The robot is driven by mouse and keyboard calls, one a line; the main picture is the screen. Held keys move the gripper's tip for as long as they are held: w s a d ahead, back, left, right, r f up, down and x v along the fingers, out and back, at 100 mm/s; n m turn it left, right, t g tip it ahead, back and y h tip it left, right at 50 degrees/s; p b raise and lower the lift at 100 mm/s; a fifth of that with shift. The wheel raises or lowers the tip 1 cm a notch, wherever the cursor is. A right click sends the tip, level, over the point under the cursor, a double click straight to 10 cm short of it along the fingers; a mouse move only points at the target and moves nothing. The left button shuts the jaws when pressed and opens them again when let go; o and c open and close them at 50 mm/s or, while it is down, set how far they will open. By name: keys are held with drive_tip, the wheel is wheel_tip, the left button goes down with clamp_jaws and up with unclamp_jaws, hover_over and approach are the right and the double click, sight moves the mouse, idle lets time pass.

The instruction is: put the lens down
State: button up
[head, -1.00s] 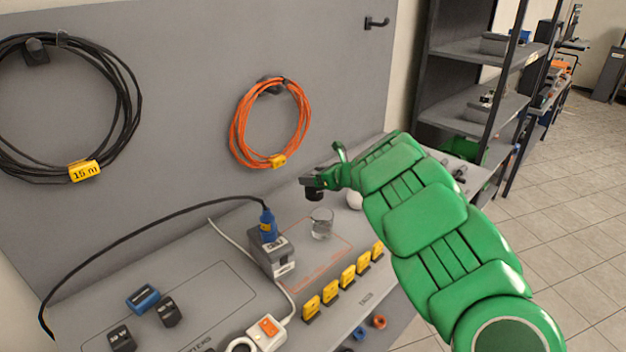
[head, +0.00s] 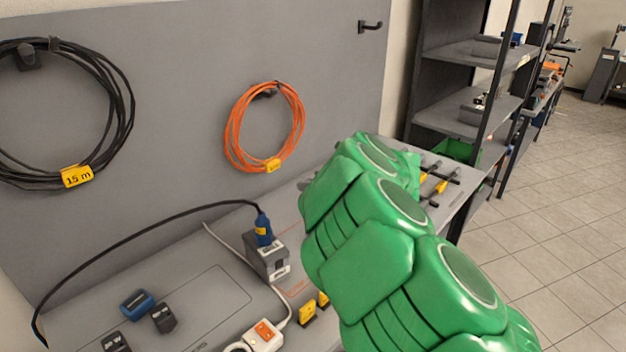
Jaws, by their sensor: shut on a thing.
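My gripper is hidden behind my green arm, which reaches over the right part of the grey workbench (head: 195,290). The lens cannot be seen either; the arm covers the spot where the gripper last showed. Whether the lens touches the bench is hidden.
A dark box (head: 266,264) with a blue plug (head: 263,230) stands left of my arm. Small dark and blue blocks (head: 137,303) lie at the front left. A white power strip (head: 262,337) is at the front edge. Black rods (head: 438,172) stick out beyond my arm.

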drive_tip(key=shift+s+d+r, duration=0.15)
drive_tip(key=shift+s+r, duration=0.2)
drive_tip(key=shift+s, duration=0.3)
